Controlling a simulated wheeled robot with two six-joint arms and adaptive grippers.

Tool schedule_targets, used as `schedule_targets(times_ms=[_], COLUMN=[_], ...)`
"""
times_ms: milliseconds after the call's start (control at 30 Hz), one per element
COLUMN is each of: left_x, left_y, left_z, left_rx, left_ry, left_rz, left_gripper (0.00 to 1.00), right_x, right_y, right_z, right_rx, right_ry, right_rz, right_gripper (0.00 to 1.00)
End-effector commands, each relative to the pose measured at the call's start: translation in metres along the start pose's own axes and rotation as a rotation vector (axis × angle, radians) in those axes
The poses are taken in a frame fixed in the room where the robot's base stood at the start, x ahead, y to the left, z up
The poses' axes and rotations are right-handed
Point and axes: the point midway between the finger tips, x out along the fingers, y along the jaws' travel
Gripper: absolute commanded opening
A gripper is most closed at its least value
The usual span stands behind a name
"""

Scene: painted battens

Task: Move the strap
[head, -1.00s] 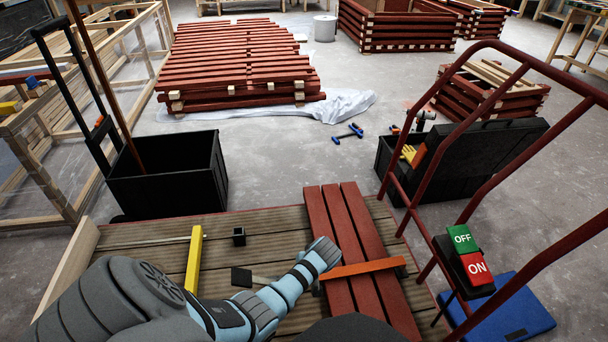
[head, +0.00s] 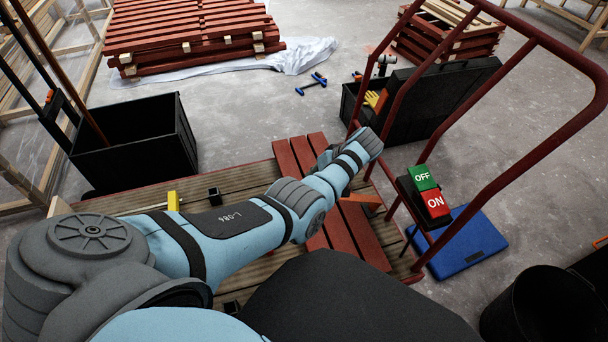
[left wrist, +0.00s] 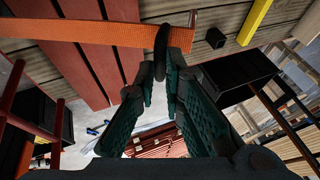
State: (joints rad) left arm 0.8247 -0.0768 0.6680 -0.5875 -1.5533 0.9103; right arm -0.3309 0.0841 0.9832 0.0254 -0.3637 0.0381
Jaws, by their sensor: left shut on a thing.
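The orange strap (left wrist: 85,35) lies across the red boards (left wrist: 75,75) in the left wrist view, its end reaching past them over the brown decking. My left gripper (left wrist: 165,62) is closed at the strap near that end; a dark loop-like piece crosses the strap there. In the head view only a short orange piece of the strap (head: 360,199) shows right of my forearm, over the red boards (head: 300,152). My left arm covers the rest, and its fingertips are hidden there. My right gripper is not in view.
The boards lie on a decked cart with a red tube handle (head: 545,110) at right. A switch box with OFF and ON buttons (head: 428,190) hangs by it. A black bin (head: 135,150) stands left. A yellow bar (head: 173,200) and black block (head: 214,194) lie on the decking (head: 245,180).

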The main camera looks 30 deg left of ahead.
Motion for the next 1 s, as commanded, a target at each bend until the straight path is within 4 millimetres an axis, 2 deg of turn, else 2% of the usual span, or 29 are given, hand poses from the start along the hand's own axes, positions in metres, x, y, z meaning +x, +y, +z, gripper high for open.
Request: schedule_targets(times_ms=[33,433,467,500,600,1000], left_x=[-0.0028,-0.0045,-0.0044,-0.0043,-0.0041,-0.0036], left_y=[0.0098,0.0112,0.0112,0.011,0.0105,0.0068], left_z=[0.0046,0.005,0.0051,0.0054,0.005,0.0016], left_rx=[0.002,0.003,0.003,0.003,0.003,-0.001], left_ry=[-0.007,-0.008,-0.008,-0.01,-0.009,-0.006], left_rz=[0.025,0.023,0.023,0.022,0.021,0.015], left_gripper=[0.0,0.0,0.11,0.17,0.3,0.3], right_x=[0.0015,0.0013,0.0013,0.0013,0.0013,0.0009], right_y=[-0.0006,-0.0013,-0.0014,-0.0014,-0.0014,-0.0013], right_z=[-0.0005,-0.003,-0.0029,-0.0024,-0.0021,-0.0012], right_rx=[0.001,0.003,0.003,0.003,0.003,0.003], right_ry=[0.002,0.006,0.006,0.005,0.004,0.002], right_rz=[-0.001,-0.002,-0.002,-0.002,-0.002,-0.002], right_gripper=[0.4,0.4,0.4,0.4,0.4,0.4])
